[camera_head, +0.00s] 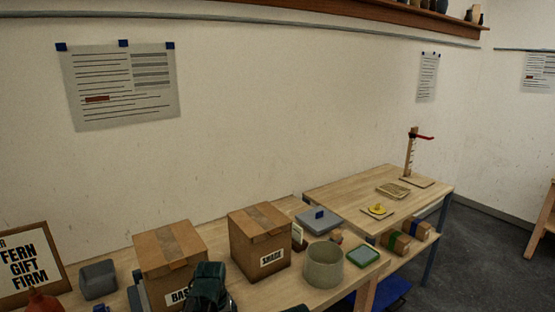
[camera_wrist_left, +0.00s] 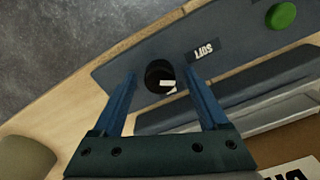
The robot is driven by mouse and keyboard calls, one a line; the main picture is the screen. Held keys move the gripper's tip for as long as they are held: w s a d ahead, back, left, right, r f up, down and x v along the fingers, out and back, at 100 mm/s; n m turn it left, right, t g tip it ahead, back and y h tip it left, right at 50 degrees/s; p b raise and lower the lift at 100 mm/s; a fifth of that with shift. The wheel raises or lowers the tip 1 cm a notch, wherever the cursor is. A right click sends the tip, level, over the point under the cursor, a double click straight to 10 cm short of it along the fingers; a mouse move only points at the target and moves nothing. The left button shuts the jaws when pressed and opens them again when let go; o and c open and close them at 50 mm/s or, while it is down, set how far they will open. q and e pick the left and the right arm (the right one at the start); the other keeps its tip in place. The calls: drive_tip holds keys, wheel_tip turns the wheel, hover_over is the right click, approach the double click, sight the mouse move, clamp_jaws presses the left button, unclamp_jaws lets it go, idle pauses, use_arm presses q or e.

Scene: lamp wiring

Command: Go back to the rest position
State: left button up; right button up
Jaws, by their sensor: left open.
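My left gripper (camera_wrist_left: 162,78) is open in the left wrist view, its two blue fingers apart with nothing held between them. In the head view a dark green part of my left arm (camera_head: 208,285) shows at the bottom edge, in front of the cardboard boxes.
A box marked BAS (camera_head: 170,255) and a box marked SHADE (camera_head: 260,237) stand on the bench. Right of them are a pale round drum (camera_head: 324,266) and a green-topped tray (camera_head: 363,257). A farther table holds a wooden post stand (camera_head: 410,155) and a yellow item (camera_head: 377,209).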

use_arm(q)
drive_tip(key=m, duration=0.5)
drive_tip(key=shift+r, duration=0.15)
drive_tip(key=m, duration=0.4)
drive_tip(key=shift+m, duration=0.3)
